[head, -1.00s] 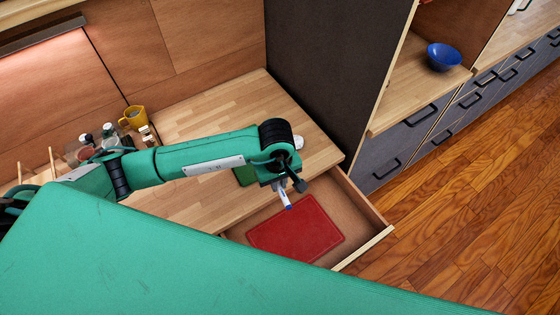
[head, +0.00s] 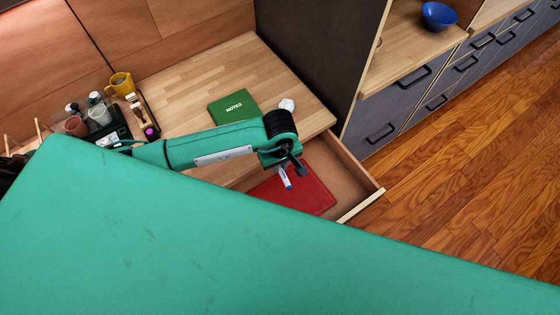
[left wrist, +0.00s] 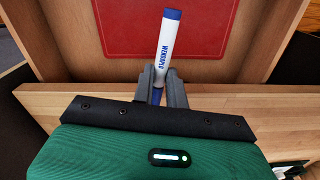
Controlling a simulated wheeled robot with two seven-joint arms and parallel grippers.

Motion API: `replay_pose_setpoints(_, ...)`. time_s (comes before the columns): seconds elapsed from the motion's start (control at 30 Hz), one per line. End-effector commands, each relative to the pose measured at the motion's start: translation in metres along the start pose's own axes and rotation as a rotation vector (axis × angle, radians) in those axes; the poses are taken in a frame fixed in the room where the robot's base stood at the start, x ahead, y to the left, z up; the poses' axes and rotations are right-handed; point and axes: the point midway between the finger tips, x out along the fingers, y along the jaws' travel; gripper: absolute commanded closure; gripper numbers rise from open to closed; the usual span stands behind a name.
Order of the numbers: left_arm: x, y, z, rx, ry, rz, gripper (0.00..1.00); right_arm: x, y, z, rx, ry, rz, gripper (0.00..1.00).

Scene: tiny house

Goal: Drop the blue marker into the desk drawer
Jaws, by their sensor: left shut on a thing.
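The blue marker (left wrist: 167,42), white with blue ends, is held between the fingers of my left gripper (left wrist: 161,84) in the left wrist view. In the head view the marker (head: 285,180) hangs tilted from my left gripper (head: 292,168), over the open desk drawer (head: 352,187). A red flat item (head: 310,196) lies in the drawer below the marker, and the marker looks above it, not touching. The drawer's near left part is hidden by my body. My right gripper is not in view.
On the desk (head: 200,70) lie a green notes book (head: 233,106) and a crumpled white ball (head: 287,104). A yellow mug (head: 121,84) and a holder with several small items stand at left. A dark partition (head: 318,55) rises beside the drawer. A blue bowl (head: 438,16) sits on the counter.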

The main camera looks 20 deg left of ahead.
Motion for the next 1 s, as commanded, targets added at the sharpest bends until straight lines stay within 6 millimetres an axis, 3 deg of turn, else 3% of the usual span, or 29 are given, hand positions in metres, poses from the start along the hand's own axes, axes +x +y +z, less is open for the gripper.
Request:
replay_pose_setpoints(0.2,0.0,0.0,0.0,0.0,0.0,0.0,1.0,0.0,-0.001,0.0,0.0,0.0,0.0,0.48)
replay_pose_setpoints(0.23,0.0,0.0,0.0,0.0,0.0,0.0,0.82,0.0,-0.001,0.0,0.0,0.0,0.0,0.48)
replay_pose_setpoints(0.33,0.0,0.0,0.0,0.0,0.0,0.0,0.62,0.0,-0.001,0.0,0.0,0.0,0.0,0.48)
replay_pose_setpoints(0.37,0.0,0.0,0.0,0.0,0.0,0.0,0.61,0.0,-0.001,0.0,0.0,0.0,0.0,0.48)
replay_pose_setpoints(0.73,-0.006,0.001,-0.001,0.0,0.001,0.002,0.61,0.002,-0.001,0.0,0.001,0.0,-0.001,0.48)
replay_pose_setpoints(0.87,-0.025,0.001,-0.001,0.002,0.003,0.003,0.61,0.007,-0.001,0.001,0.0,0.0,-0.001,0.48)
replay_pose_setpoints(1.0,-0.057,0.001,-0.001,0.003,0.005,0.005,0.61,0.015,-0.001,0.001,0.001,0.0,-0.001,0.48)
